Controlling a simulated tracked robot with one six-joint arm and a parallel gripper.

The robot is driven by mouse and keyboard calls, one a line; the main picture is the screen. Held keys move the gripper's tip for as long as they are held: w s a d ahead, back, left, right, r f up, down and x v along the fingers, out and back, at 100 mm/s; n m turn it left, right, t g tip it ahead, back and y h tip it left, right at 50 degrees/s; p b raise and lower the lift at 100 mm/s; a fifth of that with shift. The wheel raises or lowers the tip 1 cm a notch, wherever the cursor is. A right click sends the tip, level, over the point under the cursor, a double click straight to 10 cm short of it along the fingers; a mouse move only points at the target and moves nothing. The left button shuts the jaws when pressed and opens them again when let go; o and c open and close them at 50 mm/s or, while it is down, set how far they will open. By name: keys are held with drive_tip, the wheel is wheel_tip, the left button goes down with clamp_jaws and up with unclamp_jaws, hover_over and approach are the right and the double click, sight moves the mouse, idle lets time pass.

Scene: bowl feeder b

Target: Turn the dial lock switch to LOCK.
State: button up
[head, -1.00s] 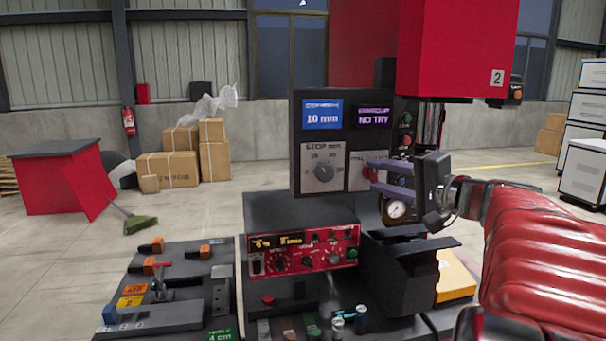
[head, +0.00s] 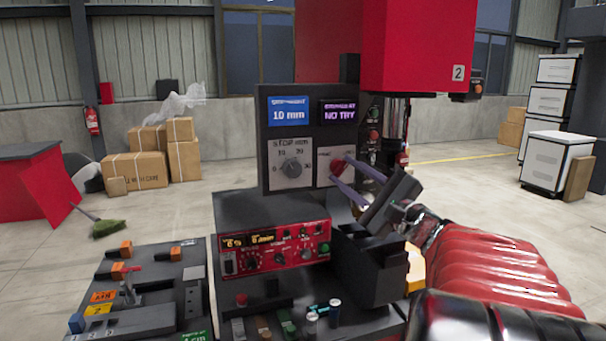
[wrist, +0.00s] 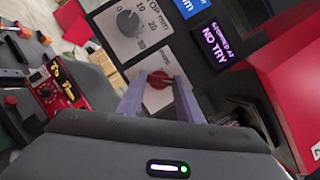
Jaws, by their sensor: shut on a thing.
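The dial lock switch (head: 336,166) appears to be the red knob on a pale plate at the lower right of the dark upright panel (head: 264,139). Its lettering is too blurred to read surely, and its pointing direction is partly hidden by the fingers. My gripper (head: 342,174) reaches it from the right, tilted, with its two purple fingers around the knob. In the wrist view the red knob (wrist: 159,79) sits between the fingertips of my gripper (wrist: 158,88), which is shut on it.
A grey stop dial (head: 291,168) is left of the switch. Above are a blue 10 mm display (head: 289,111) and a purple NO TRY display (head: 338,112). A red control box (head: 274,249) lies below. A large red housing (head: 415,45) overhangs at upper right.

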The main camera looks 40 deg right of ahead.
drive_tip(key=shift+f+m, duration=0.35)
drive_tip(key=shift+m, duration=0.35)
drive_tip(key=shift+h, duration=0.4)
drive_tip(key=o, duration=1)
drive_tip(key=shift+r, duration=0.2)
drive_tip(key=shift+o, duration=0.2)
drive_tip(key=shift+s, duration=0.15)
drive_tip(key=v, duration=1.3)
drive_tip(key=shift+s+f, duration=0.2)
drive_tip(key=shift+f, duration=0.2)
